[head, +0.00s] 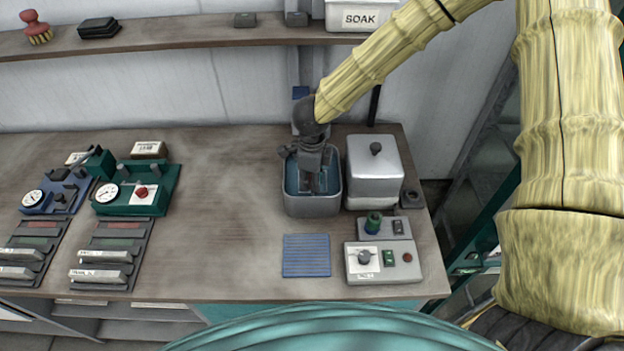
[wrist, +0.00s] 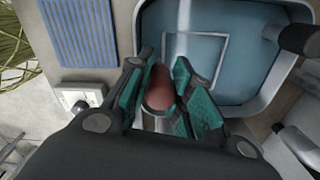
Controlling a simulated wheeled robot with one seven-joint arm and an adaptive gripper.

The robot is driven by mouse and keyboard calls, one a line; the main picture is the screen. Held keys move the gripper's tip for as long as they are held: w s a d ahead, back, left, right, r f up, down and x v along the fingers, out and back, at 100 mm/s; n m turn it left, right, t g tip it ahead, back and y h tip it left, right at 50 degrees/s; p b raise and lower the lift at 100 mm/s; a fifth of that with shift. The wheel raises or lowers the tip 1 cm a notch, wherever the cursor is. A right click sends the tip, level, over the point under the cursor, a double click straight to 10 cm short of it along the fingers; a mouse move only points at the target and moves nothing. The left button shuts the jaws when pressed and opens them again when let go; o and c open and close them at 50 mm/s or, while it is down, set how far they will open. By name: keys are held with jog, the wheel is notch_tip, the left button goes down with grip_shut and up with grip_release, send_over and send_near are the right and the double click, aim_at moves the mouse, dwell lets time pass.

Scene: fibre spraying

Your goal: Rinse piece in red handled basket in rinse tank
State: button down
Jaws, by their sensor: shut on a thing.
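The rinse tank (head: 313,207) is an open grey tank with blue liquid, on the bench right of centre. My gripper (head: 312,180) points down over it, its lower part inside the tank's opening. In the wrist view my gripper (wrist: 160,80) has its green-padded fingers shut on a red-brown handle (wrist: 159,86). The tank's blue inside (wrist: 225,50) fills the upper right there, with a pale rectangular outline. The basket below the handle and any piece in it are hidden by my gripper, so I cannot tell how deep they sit.
A lidded grey tank (head: 374,170) stands close right of the rinse tank. A blue ribbed mat (head: 306,256) and a control box (head: 383,262) lie in front. Gauge fixtures (head: 137,196) stand at left. The bench middle (head: 225,200) is clear. A shelf (head: 190,34) runs above.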

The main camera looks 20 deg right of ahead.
jog(key=shift+r, duration=5.4)
